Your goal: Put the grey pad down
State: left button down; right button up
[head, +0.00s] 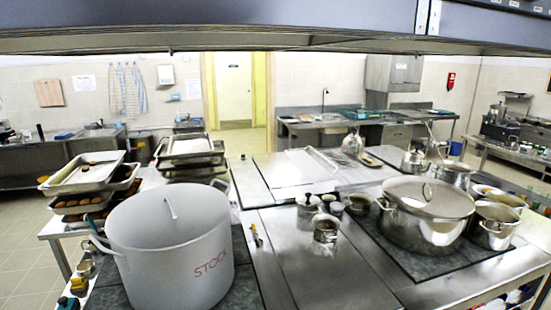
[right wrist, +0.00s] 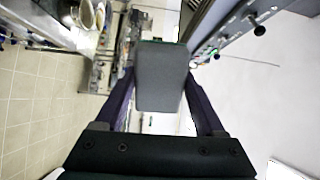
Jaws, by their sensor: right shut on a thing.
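The grey pad (right wrist: 162,90) is a flat, rounded rectangle in the right wrist view. My right gripper (right wrist: 160,76) is shut on it, with one dark finger along each side edge. Stove fronts and floor show beyond the pad, and I see no surface touching it. The pad and my right gripper cannot be made out in the head view. My left gripper is in neither view.
A large stockpot (head: 170,250) marked STOCK stands at the front left of the cooking range. A lidded pot (head: 428,213) and smaller pots stand at the right. The steel top (head: 325,275) between them has bare room. Stacked trays (head: 88,185) stand at the left.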

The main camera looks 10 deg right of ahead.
jog(key=d+r+m+g+h, duration=0.1)
jog(key=r, duration=0.1)
jog(key=s+d+r+m+g+h, duration=0.1)
jog(key=r+g, duration=0.1)
jog(key=r, duration=0.1)
jog(key=d+r+m+g+h, duration=0.1)
jog(key=r+m+g, duration=0.1)
jog(key=shift+s+r, duration=0.35)
jog(key=shift+s, duration=0.05)
jog(key=s+a+r+m+g, duration=0.2)
jog(key=a+r+m+g, duration=0.15)
jog(key=r, duration=0.55)
jog(key=s+a+r+m+g, duration=0.2)
jog(key=a+r+g, duration=0.25)
jog(key=r, duration=0.35)
jog(key=w+a+f+n+t+y, duration=0.1)
jog(key=w+a+f+n+t, duration=0.25)
jog(key=a+f+t, duration=0.35)
jog(key=w+a+f+n+t+y, duration=0.15)
jog(key=a+f+n+t, duration=0.25)
jog(key=a+f, duration=0.4)
jog(key=s+a+f+n+t+y, duration=0.2)
jog(key=s+a+n+t, duration=0.1)
jog(key=a, duration=0.8)
jog(key=s+a+f+n+t+y, duration=0.2)
jog(key=s+a+n+t+y, duration=0.1)
jog(key=a, duration=0.8)
jog(key=shift+n+t+y, duration=0.3)
jog(key=shift+t+y, duration=0.05)
jog(key=shift+t, duration=0.05)
